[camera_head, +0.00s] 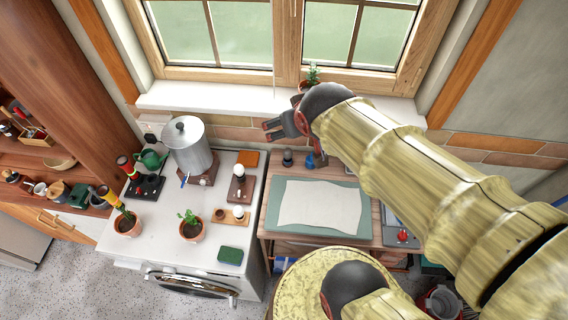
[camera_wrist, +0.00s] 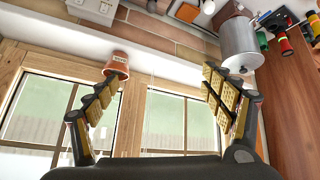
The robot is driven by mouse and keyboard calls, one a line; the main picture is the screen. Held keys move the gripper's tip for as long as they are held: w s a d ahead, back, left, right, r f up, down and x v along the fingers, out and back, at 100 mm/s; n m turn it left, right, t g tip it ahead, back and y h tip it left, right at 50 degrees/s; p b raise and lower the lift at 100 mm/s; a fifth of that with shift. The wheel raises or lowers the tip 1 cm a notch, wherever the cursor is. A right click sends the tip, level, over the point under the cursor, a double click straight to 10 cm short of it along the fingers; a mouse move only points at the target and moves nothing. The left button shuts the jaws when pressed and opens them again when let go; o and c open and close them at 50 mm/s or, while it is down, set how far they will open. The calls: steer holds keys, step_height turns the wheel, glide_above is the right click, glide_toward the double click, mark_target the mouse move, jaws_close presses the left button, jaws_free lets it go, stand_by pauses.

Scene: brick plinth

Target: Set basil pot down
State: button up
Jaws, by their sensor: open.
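A small terracotta pot with a green plant (camera_head: 313,75) stands on the white windowsill (camera_head: 225,97), partly hidden behind my arm. In the wrist view a terracotta pot with a pale label (camera_wrist: 118,66) shows at the sill, close to the tip of the left finger; I cannot tell if they touch. My gripper (camera_head: 283,125) is open in front of the window. Its spread fingers (camera_wrist: 162,78) hold nothing between them. I cannot read which pot is basil.
A green mat (camera_head: 280,222) with a pale sheet covers the workbench at right. The sill left of my gripper is clear.

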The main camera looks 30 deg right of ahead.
steer(key=s+a+n+g+y, duration=0.1)
steer(key=s+a+g+y, duration=0.1)
steer(key=s+a, duration=0.7)
steer(key=shift+s+r+n, duration=0.3)
steer(key=shift+s+r, duration=0.15)
steer(key=shift+s, duration=0.3)
steer(key=shift+d, duration=0.1)
step_height(320, 180, down, 16)
steer(key=b, duration=1.6)
steer(key=shift+f, duration=0.25)
